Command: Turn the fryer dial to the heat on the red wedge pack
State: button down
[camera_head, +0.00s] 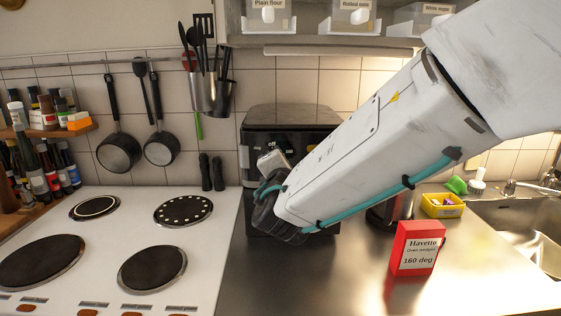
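The black fryer (292,117) stands on the steel counter against the tiled wall. A small "off" mark shows on its front, left of centre. My arm covers most of its front, and I cannot make out the dial. My gripper (271,160) is at the fryer's front, just below the "off" mark. Its fingers are small and partly hidden, so I cannot tell whether they are open or touch anything. The red wedge pack (417,249) stands upright on the counter at the right. Its label reads "Havetto", "Oven wedges" and "160 deg".
A white cooker (207,257) with dark hotplates is at the left. Pans (119,152) and utensils hang from a rail above. A yellow box (442,206) and the sink (530,235) are at the right. The front counter left of the pack is clear.

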jog(key=shift+f, duration=0.1)
dwell(0.4)
jog(key=c, duration=1.3)
grip_release()
jog(key=shift+d, duration=0.1)
jog(key=s, duration=0.7)
jog(key=shift+s, duration=0.35)
